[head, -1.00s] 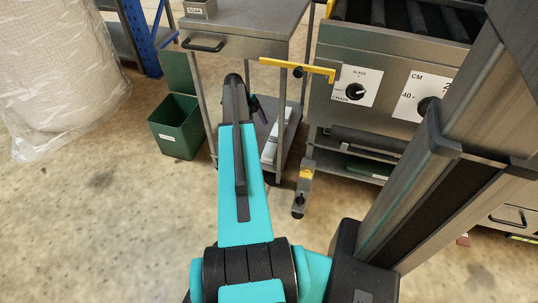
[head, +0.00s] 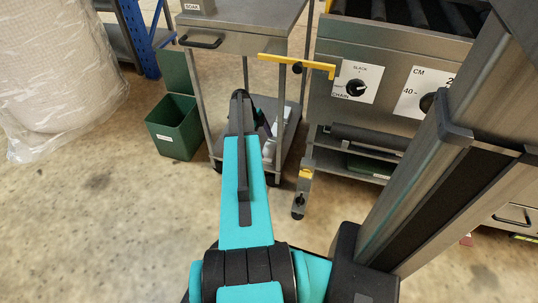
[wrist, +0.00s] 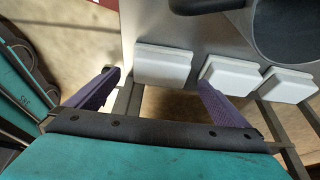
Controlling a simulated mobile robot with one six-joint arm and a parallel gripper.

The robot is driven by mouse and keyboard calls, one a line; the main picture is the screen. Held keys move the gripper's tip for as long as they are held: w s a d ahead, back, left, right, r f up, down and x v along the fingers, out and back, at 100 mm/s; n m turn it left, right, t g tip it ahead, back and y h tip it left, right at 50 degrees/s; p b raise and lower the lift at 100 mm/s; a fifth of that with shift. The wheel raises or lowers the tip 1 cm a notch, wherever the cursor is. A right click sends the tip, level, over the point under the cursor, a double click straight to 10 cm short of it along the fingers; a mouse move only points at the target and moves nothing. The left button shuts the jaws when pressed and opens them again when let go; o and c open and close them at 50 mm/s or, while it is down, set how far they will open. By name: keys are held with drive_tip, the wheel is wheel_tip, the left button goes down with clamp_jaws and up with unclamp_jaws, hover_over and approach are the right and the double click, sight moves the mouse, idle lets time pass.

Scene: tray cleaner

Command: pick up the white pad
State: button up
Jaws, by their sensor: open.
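Three white pads lie in a row near the edge of a grey shelf in the wrist view: a left one (wrist: 163,64), a middle one (wrist: 232,73) and a right one (wrist: 289,84). My gripper (wrist: 160,80) is open, with its purple fingers to either side of the left pad. The right finger overlaps the middle pad in the picture. I cannot tell whether it touches. In the head view my arm hides the gripper and most of the pads; a little white (head: 269,150) shows on the cart's lower shelf.
A dark round container (wrist: 285,30) stands behind the pads. The steel cart's top (head: 245,14) is above the lower shelf, with legs around it. A green bin (head: 175,128) stands left of the cart, a conveyor machine (head: 385,65) right. The floor in front is clear.

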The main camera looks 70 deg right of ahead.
sight(268, 149)
drive_tip(key=shift+s+f, duration=0.1)
drive_tip(key=shift+f, duration=0.15)
drive_tip(key=shift+f, duration=0.1)
drive_tip(key=shift+b+x, duration=1.45)
drive_tip(key=shift+x, duration=1.1)
drive_tip(key=shift+s+d, duration=0.1)
drive_tip(key=c, duration=1)
